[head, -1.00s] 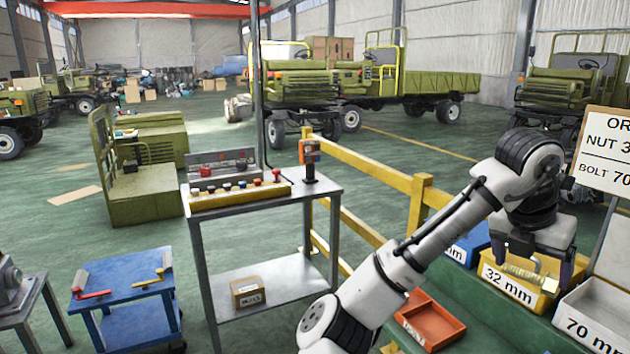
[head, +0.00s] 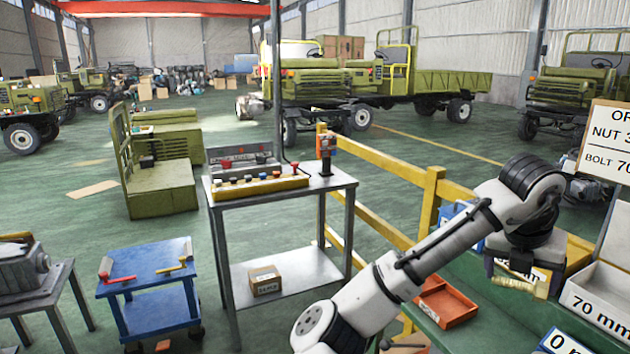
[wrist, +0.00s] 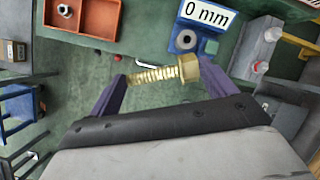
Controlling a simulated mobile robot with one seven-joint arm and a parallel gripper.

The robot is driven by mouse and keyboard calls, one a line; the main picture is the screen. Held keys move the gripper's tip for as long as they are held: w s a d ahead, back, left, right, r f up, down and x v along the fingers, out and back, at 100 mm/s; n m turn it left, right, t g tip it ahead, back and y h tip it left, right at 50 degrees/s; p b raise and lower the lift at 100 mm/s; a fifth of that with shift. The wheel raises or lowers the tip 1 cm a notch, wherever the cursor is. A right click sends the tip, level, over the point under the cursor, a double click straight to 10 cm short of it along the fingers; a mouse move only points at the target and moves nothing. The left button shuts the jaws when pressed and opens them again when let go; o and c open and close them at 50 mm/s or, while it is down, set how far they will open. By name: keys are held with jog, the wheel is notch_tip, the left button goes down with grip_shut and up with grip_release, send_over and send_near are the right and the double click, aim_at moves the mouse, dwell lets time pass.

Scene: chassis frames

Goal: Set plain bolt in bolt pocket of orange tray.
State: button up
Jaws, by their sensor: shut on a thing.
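My gripper (wrist: 163,72) is shut on a brass-coloured bolt, with purple fingers at either end of it. The bolt (wrist: 155,76) lies crosswise, its hex head to the right and its threaded shank to the left in the wrist view. In the head view the bolt (head: 520,280) hangs under my gripper (head: 518,274), in front of a yellow bin. The orange tray (head: 445,303) sits on the green bench, left of the gripper. In the wrist view the tray (wrist: 97,22) is at the top left, apart from the bolt; a grey nut-like piece lies in its left compartment.
A yellow bin (head: 578,252) and a grey "70 mm" bin (head: 600,312) stand at the right. A blue holder (wrist: 190,42) labelled "0 mm" carries a grey ring. Bare green bench lies between it and the tray. A yellow railing (head: 432,205) runs behind the bench.

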jog(key=w+a+f+n+y+b, duration=0.25)
jog(key=w+a+f+n, duration=0.2)
jog(key=f+n, duration=0.5)
jog(key=w+a+f+n+y+b, duration=0.1)
jog(key=w+a+f+n+y, duration=0.4)
jog(key=f, duration=0.7)
jog(key=w+a+f+n+b, duration=0.1)
jog(key=w+a+f+n, duration=0.4)
jog(key=f+n, duration=0.5)
jog(key=s+a+f+n+g+h+b, duration=0.1)
jog(key=s+a+f+n+g+b, duration=0.2)
jog(key=a+f+n, duration=1)
jog(key=s+a+f+n+g+h+b, duration=0.15)
jog(key=a+f+n+g, duration=0.35)
jog(key=a+f, duration=0.8)
jog(key=s+d+f+n+t, duration=0.1)
jog(key=s+d, duration=0.2)
jog(key=s, duration=0.2)
jog(key=shift+s, duration=0.2)
jog(key=shift+d+f, duration=0.1)
